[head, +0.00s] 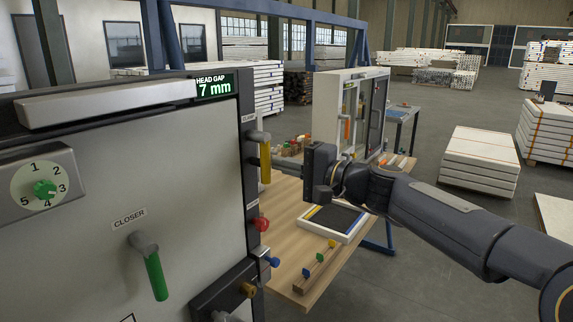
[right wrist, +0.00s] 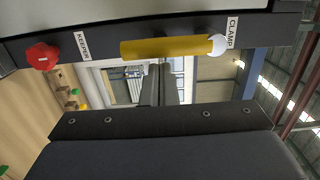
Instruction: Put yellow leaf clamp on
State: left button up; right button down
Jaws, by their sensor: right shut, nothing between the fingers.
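The yellow leaf clamp lever (head: 265,162) hangs down from its pivot on the dark edge of the grey panel, by the clamp label, in the head view. In the right wrist view the yellow lever (right wrist: 165,47) lies across the top, its white round pivot end at the right. My right gripper (head: 319,175) is to the right of the lever in the head view, apart from it. Its fingers (right wrist: 160,75) show shut and empty below the lever in the right wrist view. My left gripper is not in view.
A green closer lever (head: 155,275) is on the panel face. A wooden table (head: 285,240) with a tray (head: 318,233) stands behind.

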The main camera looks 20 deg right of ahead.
aim_at(263, 170)
jog(key=shift+s+a+f+m+b, duration=0.25)
jog(key=shift+a+m+b, duration=0.1)
jog(key=shift+m, duration=0.45)
jog(key=s+a+m, duration=0.1)
jog(key=m, duration=0.2)
jog(key=s+a+m, duration=0.1)
jog(key=m, duration=0.2)
jog(key=s+a+r+m, duration=0.1)
jog(key=a+m, duration=0.1)
jog(key=m, duration=0.1)
jog(key=shift+s+m, duration=0.1)
jog(key=shift+m, duration=0.3)
jog(key=shift+s+a+r+m+t+p, duration=0.25)
jog(key=shift+a+r+m+t+p, duration=0.15)
jog(key=shift+m, duration=0.5)
jog(key=r+m+p, duration=0.1)
jog(key=m, duration=0.1)
jog(key=s+a+r+m+p, duration=0.1)
jog(key=m, duration=0.1)
jog(key=shift+a, duration=0.1)
jog(key=shift+r, duration=0.15)
